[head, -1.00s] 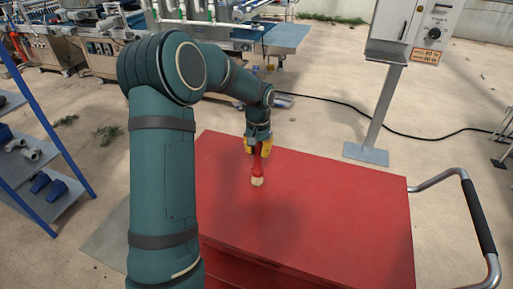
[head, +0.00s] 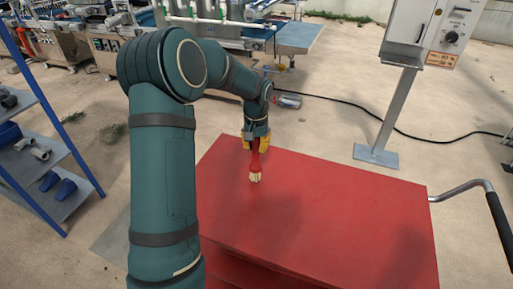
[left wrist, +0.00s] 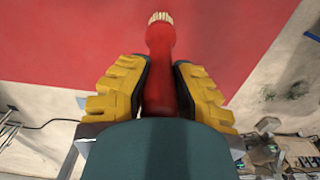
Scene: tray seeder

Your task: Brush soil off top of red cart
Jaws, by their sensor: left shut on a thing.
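The red cart (head: 330,205) has a flat red top, and its far left part is partly hidden by my left arm. My left gripper (head: 257,142), with yellow fingers, is shut on the red handle of a brush (head: 256,166) near the cart's far edge. The brush points down, with its pale bristles at or just above the cart top; I cannot tell if they touch. In the left wrist view the yellow fingers (left wrist: 160,92) flank the red handle, and the bristles (left wrist: 160,17) show against the red top. Darker smudges show on the top; I cannot tell if they are soil. My right gripper is not in view.
A metal handle (head: 465,188) with a black grip sticks out at the cart's right. A grey post (head: 390,110) carries a control box behind it. A blue shelf (head: 50,165) stands at left, machinery (head: 215,35) at the back. A black cable crosses the floor.

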